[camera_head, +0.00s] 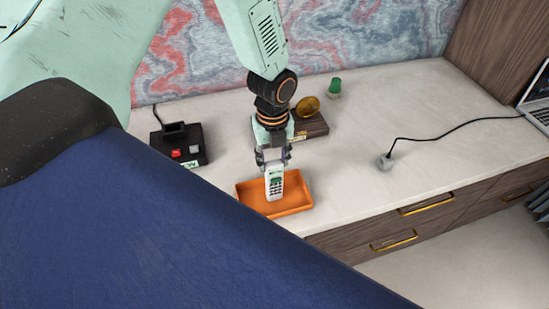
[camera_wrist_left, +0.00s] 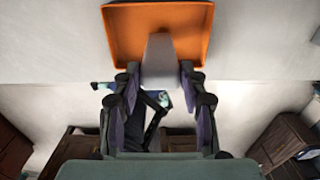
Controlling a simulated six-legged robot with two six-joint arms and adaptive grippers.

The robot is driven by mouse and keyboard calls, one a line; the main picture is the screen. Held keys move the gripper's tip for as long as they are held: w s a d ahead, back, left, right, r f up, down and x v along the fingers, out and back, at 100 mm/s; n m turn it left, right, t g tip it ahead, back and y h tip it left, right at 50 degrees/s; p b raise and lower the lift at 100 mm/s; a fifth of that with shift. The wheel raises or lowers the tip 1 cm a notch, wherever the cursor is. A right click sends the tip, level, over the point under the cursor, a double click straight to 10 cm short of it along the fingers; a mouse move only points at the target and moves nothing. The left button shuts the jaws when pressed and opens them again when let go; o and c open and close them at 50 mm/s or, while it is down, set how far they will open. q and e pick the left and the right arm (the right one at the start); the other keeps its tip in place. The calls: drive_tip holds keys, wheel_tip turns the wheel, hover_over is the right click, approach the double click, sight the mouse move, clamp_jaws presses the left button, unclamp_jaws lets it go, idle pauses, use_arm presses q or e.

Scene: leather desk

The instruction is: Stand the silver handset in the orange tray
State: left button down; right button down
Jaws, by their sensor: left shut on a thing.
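The silver handset (camera_head: 274,186) is upright in the head view, its keypad side showing. My left gripper (camera_head: 272,160) is shut on its upper end from above. The orange tray (camera_head: 304,197) lies on the desk by the front edge. The handset's lower end overlaps the tray's interior; I cannot tell whether it touches the tray floor. In the left wrist view, the handset (camera_wrist_left: 160,58) shows pale between the fingers of my left gripper (camera_wrist_left: 160,82), with the orange tray (camera_wrist_left: 125,30) beyond it. My right gripper is not in view.
A black device with a red button (camera_head: 188,152) stands left of the tray. A wooden block with a gold disc (camera_head: 308,107) stands behind, near a green-topped item (camera_head: 334,88). A grey plug (camera_head: 385,162) with a black cable lies right. The desk between is clear.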

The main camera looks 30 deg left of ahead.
use_arm(q)
drive_tip(key=shift+s+a+f, duration=0.2)
drive_tip(key=shift+a+f, duration=0.05)
drive_tip(key=shift+a, duration=0.15)
drive_tip(key=shift+d+f, duration=0.1)
drive_tip(key=shift+d, duration=0.05)
drive_tip(key=c, duration=1.1)
unclamp_jaws()
drive_tip(key=shift+w+d, duration=0.15)
drive_tip(key=shift+o, duration=1.8)
drive_tip(key=shift+a, duration=0.25)
drive_tip(key=shift+d+r, duration=0.15)
drive_tip(key=shift+r, duration=0.1)
wheel_tip(320, 180, up, 12)
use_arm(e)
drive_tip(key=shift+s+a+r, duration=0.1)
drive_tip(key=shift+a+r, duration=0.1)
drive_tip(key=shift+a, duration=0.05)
